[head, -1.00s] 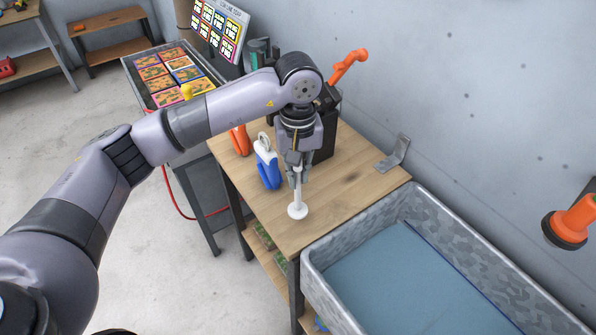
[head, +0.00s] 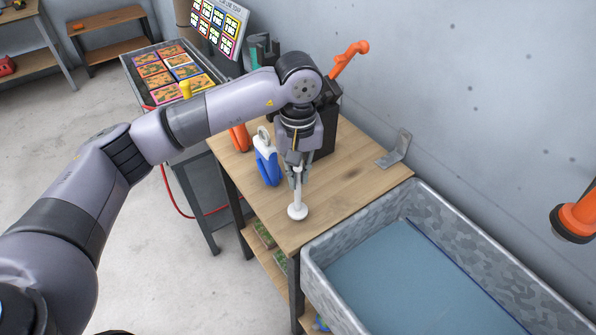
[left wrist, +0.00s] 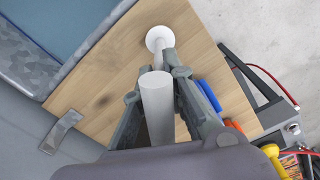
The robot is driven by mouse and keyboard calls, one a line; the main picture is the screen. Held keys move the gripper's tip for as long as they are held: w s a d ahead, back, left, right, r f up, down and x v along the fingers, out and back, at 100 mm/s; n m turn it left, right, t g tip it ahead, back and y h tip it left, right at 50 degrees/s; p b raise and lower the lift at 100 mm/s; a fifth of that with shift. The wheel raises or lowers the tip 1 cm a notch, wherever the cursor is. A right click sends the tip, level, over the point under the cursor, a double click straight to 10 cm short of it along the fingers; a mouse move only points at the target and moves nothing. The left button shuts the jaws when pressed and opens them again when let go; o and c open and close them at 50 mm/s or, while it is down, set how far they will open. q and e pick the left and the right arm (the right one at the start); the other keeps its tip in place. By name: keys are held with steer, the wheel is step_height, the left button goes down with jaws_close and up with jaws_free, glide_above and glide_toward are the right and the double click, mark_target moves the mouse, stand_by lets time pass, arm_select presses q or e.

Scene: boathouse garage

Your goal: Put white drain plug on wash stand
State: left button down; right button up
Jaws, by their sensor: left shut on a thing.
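The white drain plug (head: 297,211) has a round disc at the bottom and an upright stem. My left gripper (head: 297,178) points down and is shut on the stem, above the wooden-topped stand (head: 345,195) beside the metal trough. The disc is at or just over the stand's top near its front edge; I cannot tell whether it touches. In the left wrist view the white stem (left wrist: 157,105) sits between the fingers, with the disc (left wrist: 160,38) beyond them over the wood. My right gripper is not in view.
A blue-and-white bottle (head: 266,160), an orange item (head: 240,138) and a black container (head: 325,140) stand close behind the gripper. A metal bracket (head: 396,150) lies near the wall. The galvanised trough (head: 440,215) adjoins the stand. Bare wood lies right of the plug.

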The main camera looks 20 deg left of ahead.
arm_select(q)
steer(key=shift+r, duration=0.1)
steer(key=shift+f+b, duration=0.3)
steer(key=c, duration=1.6)
jaws_free()
steer(key=shift+o, duration=0.2)
steer(key=shift+c, duration=0.5)
steer(key=shift+c, duration=1.4)
steer(key=shift+r, duration=0.15)
steer(key=shift+r+p, duration=0.35)
steer(key=shift+r, duration=0.3)
steer(key=shift+r, duration=0.1)
